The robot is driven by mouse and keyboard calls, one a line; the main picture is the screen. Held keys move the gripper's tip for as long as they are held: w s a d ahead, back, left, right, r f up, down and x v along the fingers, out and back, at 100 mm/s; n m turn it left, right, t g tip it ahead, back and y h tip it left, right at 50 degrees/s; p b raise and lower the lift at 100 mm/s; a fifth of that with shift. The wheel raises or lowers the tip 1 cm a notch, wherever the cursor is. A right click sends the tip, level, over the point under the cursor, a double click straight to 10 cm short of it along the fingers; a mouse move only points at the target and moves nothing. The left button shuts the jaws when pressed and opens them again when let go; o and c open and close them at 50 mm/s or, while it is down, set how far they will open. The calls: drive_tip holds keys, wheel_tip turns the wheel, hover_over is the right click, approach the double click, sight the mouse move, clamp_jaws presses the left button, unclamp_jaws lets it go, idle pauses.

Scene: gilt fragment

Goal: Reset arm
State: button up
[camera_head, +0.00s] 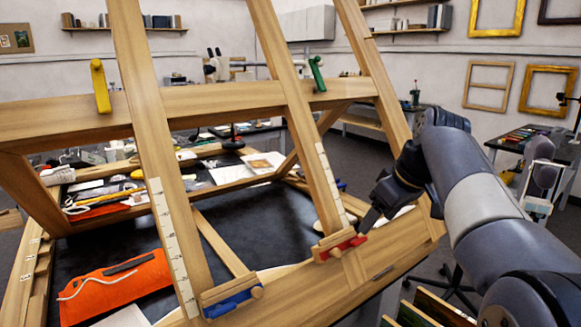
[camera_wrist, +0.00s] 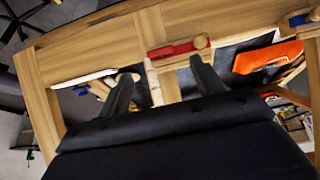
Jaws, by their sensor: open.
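My gripper (camera_head: 372,216) is at the lower right of a large wooden easel frame (camera_head: 240,98), close to a red clamp piece (camera_head: 343,247) on its lower rail. In the wrist view my gripper (camera_wrist: 158,88) has its two dark fingers apart, with the red clamp piece (camera_wrist: 180,48) beyond them. Nothing shows held between the fingers. I cannot tell whether a finger touches the wood. A blue clamp piece (camera_head: 232,298) sits on the same rail further left. My grey and black arm comes in from the right.
A yellow clip (camera_head: 100,86) and a green clip (camera_head: 317,73) sit on the upper rail. Behind the frame, a dark table (camera_head: 270,215) holds an orange pouch (camera_head: 117,287) and many small tools. Picture frames hang on the right wall. Open floor shows at the right.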

sight(362, 241)
drive_tip(key=x, duration=0.9)
drive_tip(key=shift+b, duration=0.4)
drive_tip(key=shift+w+d+r+m+g+y+p, duration=0.1)
drive_tip(key=shift+r+m+g+y+p, duration=0.25)
drive_tip(key=shift+m+p, duration=0.35)
drive_tip(key=shift+d+m+g+y+p, duration=0.2)
drive_tip(key=shift+m+y+p, duration=0.3)
drive_tip(key=shift+m+y, duration=0.4)
drive_tip(key=m+y, duration=0.2)
drive_tip(key=m, duration=0.1)
drive_tip(key=m+y+p, duration=0.1)
drive_tip(key=m, duration=0.1)
drive_tip(key=shift+f+g, duration=0.3)
drive_tip(key=shift+g, duration=0.05)
drive_tip(key=m+y, duration=0.1)
drive_tip(key=m, duration=0.2)
drive_tip(key=m+t+y, duration=0.1)
drive_tip(key=m+y, duration=0.1)
drive_tip(key=m, duration=0.1)
drive_tip(key=shift+d+f+y, duration=0.1)
drive_tip(key=shift+f+y, duration=0.05)
drive_tip(key=shift+y, duration=0.1)
drive_tip(key=m+t+y, duration=0.1)
drive_tip(key=m, duration=0.2)
drive_tip(key=m+t, duration=0.2)
drive_tip(key=shift+m+y, duration=0.4)
